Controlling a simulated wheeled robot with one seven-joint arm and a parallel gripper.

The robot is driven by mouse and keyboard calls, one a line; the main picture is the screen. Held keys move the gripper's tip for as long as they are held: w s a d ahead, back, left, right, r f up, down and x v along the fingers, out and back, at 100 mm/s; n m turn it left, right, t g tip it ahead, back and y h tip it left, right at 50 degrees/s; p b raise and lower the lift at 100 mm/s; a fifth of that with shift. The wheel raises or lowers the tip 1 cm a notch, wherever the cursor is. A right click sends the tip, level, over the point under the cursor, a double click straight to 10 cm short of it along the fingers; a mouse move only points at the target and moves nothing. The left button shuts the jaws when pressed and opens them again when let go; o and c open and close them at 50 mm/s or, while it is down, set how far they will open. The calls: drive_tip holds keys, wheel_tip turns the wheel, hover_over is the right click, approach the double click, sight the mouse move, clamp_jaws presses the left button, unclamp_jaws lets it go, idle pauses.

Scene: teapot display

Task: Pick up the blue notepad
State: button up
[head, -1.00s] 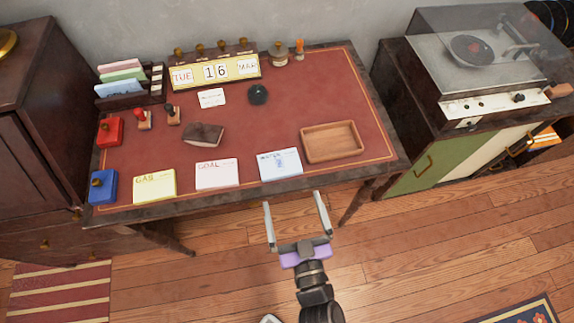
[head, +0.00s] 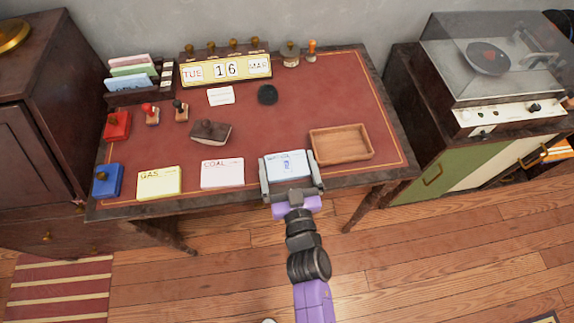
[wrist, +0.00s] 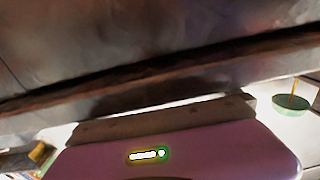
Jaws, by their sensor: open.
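The blue notepad (head: 290,168), pale blue-white with "WATER" lettering, lies near the front edge of the desk in the head view. My gripper (head: 288,158) is open, with one finger to the left of the notepad and one to the right. The notepad shows between the fingers, and I cannot tell their exact height or whether they touch it. In the wrist view the purple gripper body fills the bottom, and the notepad cannot be made out clearly.
The desk (head: 330,100) has a red top. A wooden tray (head: 341,157) sits close to the right finger. A white COAL notepad (head: 222,175) and a yellow GAS notepad (head: 159,184) lie to the left. A stamp blotter (head: 210,133) and small stamps stand farther back.

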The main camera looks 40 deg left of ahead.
sight(286, 164)
drive_tip(key=c, duration=1.1)
drive_tip(key=shift+o, duration=0.2)
wheel_tip(286, 164, up, 20)
drive_tip(key=p, duration=1.7)
drive_tip(key=shift+a+r, duration=0.1)
drive_tip(key=shift+a, duration=0.05)
